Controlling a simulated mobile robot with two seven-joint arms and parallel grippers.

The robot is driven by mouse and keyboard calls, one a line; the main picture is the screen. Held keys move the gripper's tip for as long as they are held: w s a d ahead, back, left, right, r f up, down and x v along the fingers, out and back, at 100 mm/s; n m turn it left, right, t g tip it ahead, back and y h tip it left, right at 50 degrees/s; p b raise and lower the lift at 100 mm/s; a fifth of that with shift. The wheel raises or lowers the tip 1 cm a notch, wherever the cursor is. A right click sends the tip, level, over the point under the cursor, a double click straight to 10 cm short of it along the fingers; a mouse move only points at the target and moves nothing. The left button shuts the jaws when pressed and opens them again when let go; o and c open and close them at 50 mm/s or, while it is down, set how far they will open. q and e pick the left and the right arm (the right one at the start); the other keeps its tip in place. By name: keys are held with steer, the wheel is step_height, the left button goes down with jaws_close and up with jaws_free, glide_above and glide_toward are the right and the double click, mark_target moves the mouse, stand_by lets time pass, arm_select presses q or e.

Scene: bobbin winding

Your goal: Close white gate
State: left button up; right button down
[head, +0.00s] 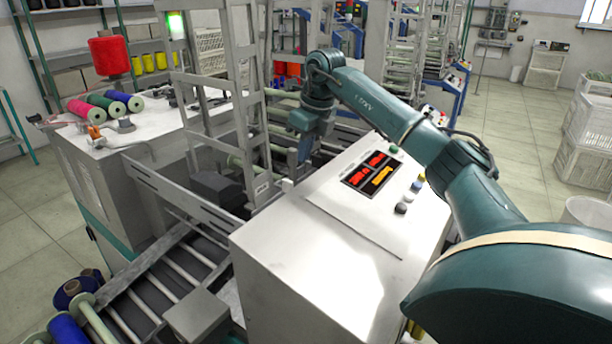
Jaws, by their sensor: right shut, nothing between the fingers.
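The white gate (240,98) appears to be the tall, pale, ladder-like frame standing upright over the winding machine, left of centre in the head view. I cannot tell from this view how far open it stands. My right arm reaches in from the lower right, over the control cabinet. My right gripper (301,172) points down just right of the gate's lower part. Its fingers are shut and empty. I cannot tell whether it touches the frame. My left gripper is not in view.
The control cabinet (290,262) with a red and yellow display (371,172) and buttons stands under my right arm. A white-topped cabinet (88,140) with coloured bobbins (103,104) is at the left. Rollers (140,303) lie in front. Open floor (530,160) is at the right.

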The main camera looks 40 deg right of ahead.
mark_target(283, 185)
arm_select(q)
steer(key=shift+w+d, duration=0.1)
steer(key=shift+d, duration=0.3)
arm_select(e)
steer(key=shift+w+d, duration=0.1)
steer(key=shift+d, duration=0.25)
steer(key=shift+a, duration=0.1)
arm_select(q)
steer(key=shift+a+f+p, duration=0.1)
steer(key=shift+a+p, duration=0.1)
steer(key=shift+p, duration=0.15)
arm_select(e)
steer(key=x, duration=1)
